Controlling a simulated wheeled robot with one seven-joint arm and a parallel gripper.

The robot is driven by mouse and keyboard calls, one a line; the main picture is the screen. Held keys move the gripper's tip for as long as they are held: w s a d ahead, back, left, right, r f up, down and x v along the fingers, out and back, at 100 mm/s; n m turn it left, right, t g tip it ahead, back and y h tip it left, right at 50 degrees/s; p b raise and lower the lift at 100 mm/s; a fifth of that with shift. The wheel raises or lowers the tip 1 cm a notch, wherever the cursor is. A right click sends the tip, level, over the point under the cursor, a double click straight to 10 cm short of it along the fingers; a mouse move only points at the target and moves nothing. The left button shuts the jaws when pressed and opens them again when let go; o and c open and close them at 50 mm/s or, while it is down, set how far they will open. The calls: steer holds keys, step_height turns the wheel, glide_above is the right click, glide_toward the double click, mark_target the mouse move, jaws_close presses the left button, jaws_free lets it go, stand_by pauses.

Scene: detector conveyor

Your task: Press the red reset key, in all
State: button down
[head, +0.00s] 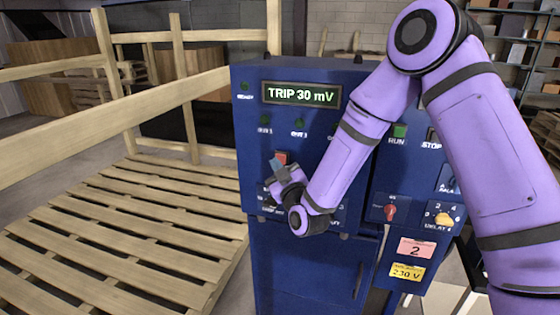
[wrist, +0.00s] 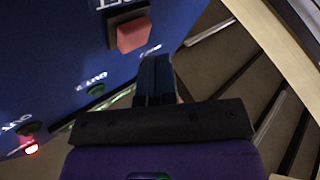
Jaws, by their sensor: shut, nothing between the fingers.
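The red reset key (head: 282,156) is a square button on the front of the blue detector cabinet (head: 255,135), partly hidden by my gripper in the head view. It shows whole in the wrist view (wrist: 134,35), in a dark frame under partly cut-off white lettering. My gripper (head: 276,164) is in front of the panel, just below the key in the head view. Its dark fingers (wrist: 155,62) are together and empty. In the wrist view their tips lie just beside the key, with a small gap in the picture. I cannot tell whether they touch the panel.
A display (head: 300,94) reads "TRIP 30 mV". A green RUN key (head: 399,131), a STOP key, a red switch (head: 390,209) and a yellow knob (head: 443,219) are on the right. A red lamp (wrist: 31,149) is lit. A wooden pallet (head: 120,230) and rails stand left.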

steer(key=shift+w+d, duration=0.1)
steer(key=shift+w, duration=0.05)
stand_by(0.6)
steer(key=shift+w, duration=0.25)
steer(key=shift+w+d, duration=0.25)
steer(key=shift+w, duration=0.2)
stand_by(0.9)
stand_by(0.3)
steer(key=shift+s+a, duration=0.35)
steer(key=shift+s, duration=0.55)
steer(key=s, duration=0.1)
steer(key=s+a, duration=0.1)
steer(key=s, duration=0.2)
steer(key=shift+s+a, duration=0.35)
stand_by(0.5)
